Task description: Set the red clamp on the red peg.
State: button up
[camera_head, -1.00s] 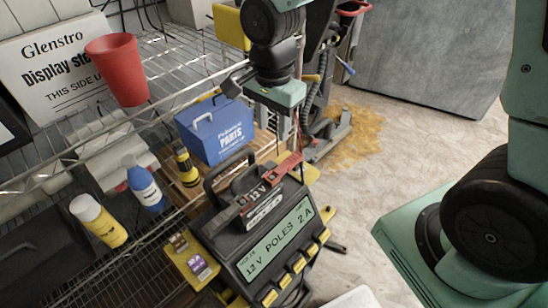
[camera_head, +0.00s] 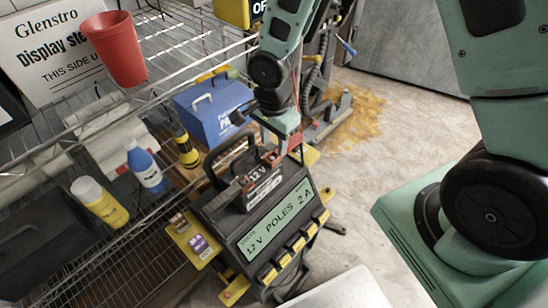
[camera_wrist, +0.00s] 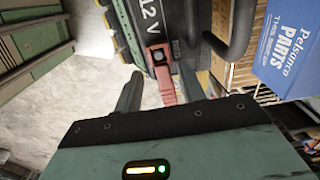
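The red clamp (camera_wrist: 164,88) points away from my gripper, its square head with a grey round spot over the top of the black unit marked 12 V (camera_wrist: 147,20). In the head view the red clamp (camera_head: 270,157) is partly covered by my wrist. My gripper (camera_wrist: 161,72) is open, with one dark finger on each side of the clamp. A gap shows on the left; the right finger is very close to it. My gripper (camera_head: 268,140) is just above the unit in the head view. I cannot make out a separate red peg; the clamp's head may hide it.
The black charger (camera_head: 225,205) has a green screen reading "12 V POLES 2 A" and a handle beside the clamp. A blue parts box (camera_head: 212,108) stands behind it. A wire shelf (camera_head: 165,75) with a red cup (camera_head: 116,48) and bottles is at left. Floor is open at right.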

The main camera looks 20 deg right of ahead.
notch_tip(320, 180, down, 5)
jog(key=shift+r, duration=0.1)
jog(key=c, duration=0.9)
jog(key=shift+o, duration=0.2)
jog(key=shift+r, duration=0.1)
notch_tip(320, 180, up, 10)
jog(key=p, duration=0.1)
notch_tip(320, 180, up, 4)
jog(key=p, duration=0.3)
send_over(273, 156)
jog(key=shift+s+a, duration=0.15)
jog(key=shift+s, duration=0.2)
